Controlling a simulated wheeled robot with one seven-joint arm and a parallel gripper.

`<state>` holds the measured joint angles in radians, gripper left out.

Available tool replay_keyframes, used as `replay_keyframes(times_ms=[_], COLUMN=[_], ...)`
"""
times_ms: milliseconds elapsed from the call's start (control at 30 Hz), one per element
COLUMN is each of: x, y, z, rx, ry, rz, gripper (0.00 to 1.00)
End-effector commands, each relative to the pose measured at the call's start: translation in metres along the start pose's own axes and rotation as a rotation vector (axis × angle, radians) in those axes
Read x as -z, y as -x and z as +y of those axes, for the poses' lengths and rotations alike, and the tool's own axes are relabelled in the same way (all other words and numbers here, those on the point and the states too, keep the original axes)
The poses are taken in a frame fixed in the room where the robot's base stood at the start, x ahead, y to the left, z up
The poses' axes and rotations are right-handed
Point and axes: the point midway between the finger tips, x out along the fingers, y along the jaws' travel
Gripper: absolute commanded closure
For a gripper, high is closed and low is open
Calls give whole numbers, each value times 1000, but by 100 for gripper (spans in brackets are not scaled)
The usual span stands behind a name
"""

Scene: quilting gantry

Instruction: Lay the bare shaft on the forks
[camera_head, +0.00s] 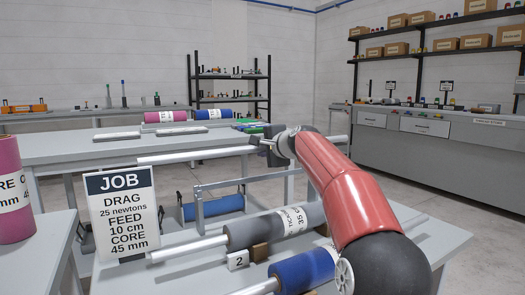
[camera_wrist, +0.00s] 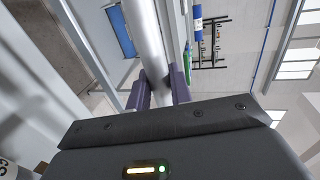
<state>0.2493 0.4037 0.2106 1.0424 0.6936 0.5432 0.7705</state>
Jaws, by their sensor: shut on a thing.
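The bare shaft (camera_head: 195,154) is a long silver rod, held nearly level in the air. My gripper (camera_head: 268,148) is shut around its middle, and the rod sticks out on both sides. In the wrist view the shaft (camera_wrist: 146,40) runs between the two dark purple fingers of my gripper (camera_wrist: 160,90). Below it in the head view is a grey metal frame (camera_head: 199,210) with uprights and a crossbar, which may carry the forks. The fork slots cannot be made out. The shaft appears above and apart from this frame.
On the near table lie a grey roll (camera_head: 270,228) and a blue roll (camera_head: 305,270) on shafts. A JOB sign (camera_head: 122,210) stands left. A pink roll (camera_head: 10,190) is at the left edge. Another blue roll (camera_head: 213,207) sits low behind. A long table (camera_head: 80,150) stands behind.

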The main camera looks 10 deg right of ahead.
Motion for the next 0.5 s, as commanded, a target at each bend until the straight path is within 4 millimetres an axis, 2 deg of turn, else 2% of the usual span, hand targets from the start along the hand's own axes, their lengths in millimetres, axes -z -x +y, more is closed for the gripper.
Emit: replay_keyframes(times_ms=[500], x=[0], y=[-8], z=[34], rx=[3], ry=[0], rz=[0], gripper=[100])
